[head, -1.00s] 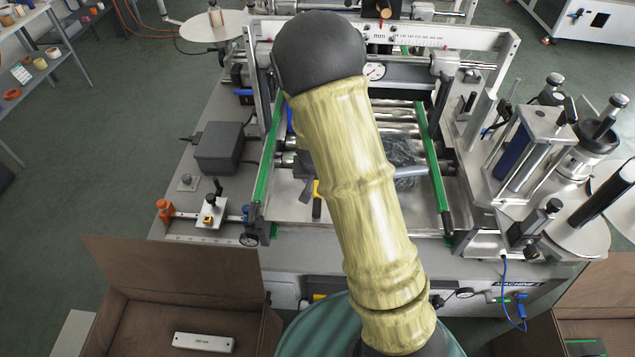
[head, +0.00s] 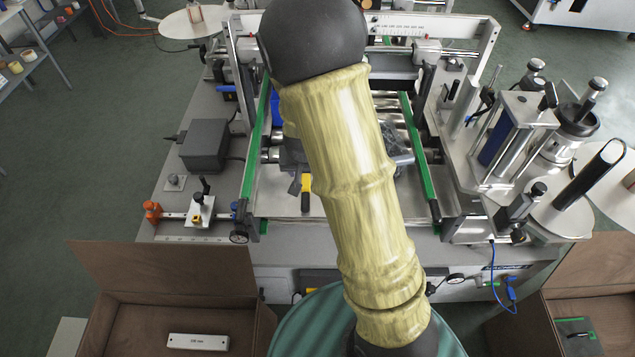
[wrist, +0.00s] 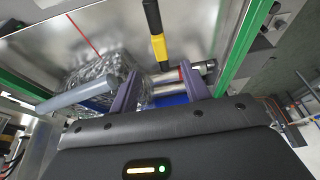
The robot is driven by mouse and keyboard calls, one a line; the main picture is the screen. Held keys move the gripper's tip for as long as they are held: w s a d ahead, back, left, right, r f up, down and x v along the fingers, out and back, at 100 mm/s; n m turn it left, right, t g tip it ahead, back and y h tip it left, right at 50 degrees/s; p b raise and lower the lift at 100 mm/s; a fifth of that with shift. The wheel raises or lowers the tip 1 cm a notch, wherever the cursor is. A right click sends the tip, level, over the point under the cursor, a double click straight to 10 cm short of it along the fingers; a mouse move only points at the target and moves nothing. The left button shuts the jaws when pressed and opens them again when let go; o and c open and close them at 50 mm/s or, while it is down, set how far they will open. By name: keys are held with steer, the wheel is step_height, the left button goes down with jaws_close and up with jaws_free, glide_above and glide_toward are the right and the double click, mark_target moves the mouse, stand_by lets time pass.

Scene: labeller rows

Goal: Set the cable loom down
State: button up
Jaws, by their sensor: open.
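A crinkled, shiny clear bag (wrist: 100,68) lies on the metal bed of the machine in the wrist view; it is probably the cable loom, but I cannot make out cables inside. It shows partly in the head view (head: 400,148), to the right of my arm, near the right green rail. My gripper (wrist: 160,82) is open, with its two purple fingers apart. The left finger is close beside the bag; I cannot tell if they touch. Nothing is clearly held between the fingers. In the head view my arm hides most of the gripper.
A yellow-and-black tool (head: 305,190) lies on the bed left of my arm. A grey rod (wrist: 80,95) crosses in front of the bag. Green rails (head: 255,150) flank the bed. A grey box (head: 204,145) stands left. Open cartons (head: 165,275) stand in front.

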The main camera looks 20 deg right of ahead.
steer(key=s+r+n, duration=0.1)
steer(key=s+r, duration=0.3)
steer(key=s, duration=0.4)
steer(key=s+r+n+g+y, duration=0.1)
steer(key=s+r+n, duration=0.1)
steer(key=s+r, duration=0.3)
steer(key=s, duration=0.2)
steer(key=shift+s+d, duration=0.35)
steer(key=shift+s, duration=0.05)
steer(key=shift+r, duration=0.1)
steer(key=shift+c, duration=1.2)
